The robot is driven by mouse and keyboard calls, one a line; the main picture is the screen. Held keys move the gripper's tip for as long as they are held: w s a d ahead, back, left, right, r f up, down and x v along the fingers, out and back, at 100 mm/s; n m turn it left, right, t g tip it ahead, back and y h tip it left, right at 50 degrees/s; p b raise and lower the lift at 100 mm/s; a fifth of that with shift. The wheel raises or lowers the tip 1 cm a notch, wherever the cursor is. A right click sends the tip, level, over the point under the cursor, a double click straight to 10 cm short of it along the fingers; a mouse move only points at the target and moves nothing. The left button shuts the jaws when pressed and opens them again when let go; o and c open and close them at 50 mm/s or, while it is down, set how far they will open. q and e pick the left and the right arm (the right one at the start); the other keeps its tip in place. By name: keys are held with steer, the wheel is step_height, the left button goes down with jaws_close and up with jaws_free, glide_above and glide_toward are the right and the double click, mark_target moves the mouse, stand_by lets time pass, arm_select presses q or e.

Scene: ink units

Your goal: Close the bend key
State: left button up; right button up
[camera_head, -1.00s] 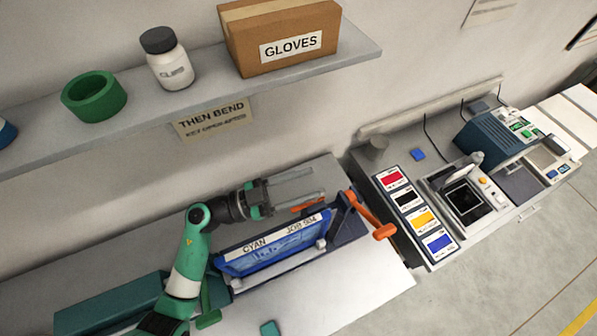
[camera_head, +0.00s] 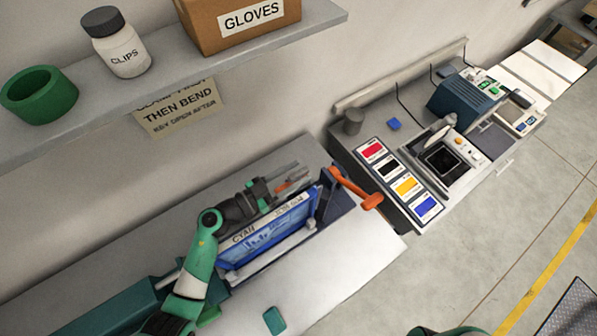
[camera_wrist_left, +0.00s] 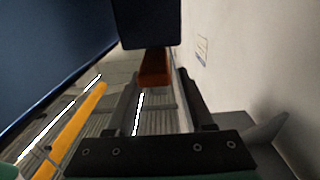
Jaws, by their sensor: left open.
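A small orange tab (camera_head: 297,173), which I take to be the bend key, shows at the back of the bending fixture, behind the blue plate (camera_head: 270,230) labelled CYAN. My left gripper (camera_head: 303,171) is open, its fingers pointing right along the fixture's back. In the left wrist view, an orange-brown block (camera_wrist_left: 154,68) lies ahead, between the lines of the two open fingers (camera_wrist_left: 152,88). A dark part (camera_wrist_left: 148,22) of the fixture hides its upper end. I cannot tell whether a finger touches it. My right gripper is out of view.
A larger orange lever (camera_head: 357,190) sticks out at the fixture's right end. The wall stands close behind my left gripper, with a shelf (camera_head: 190,62) above. An ink station (camera_head: 420,160) stands to the right. The bench front (camera_head: 330,265) is mostly clear.

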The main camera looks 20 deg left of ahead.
arm_select(q)
steer(key=shift+w+d, duration=0.3)
steer(key=shift+w, duration=0.2)
jaws_close()
stand_by(1.1)
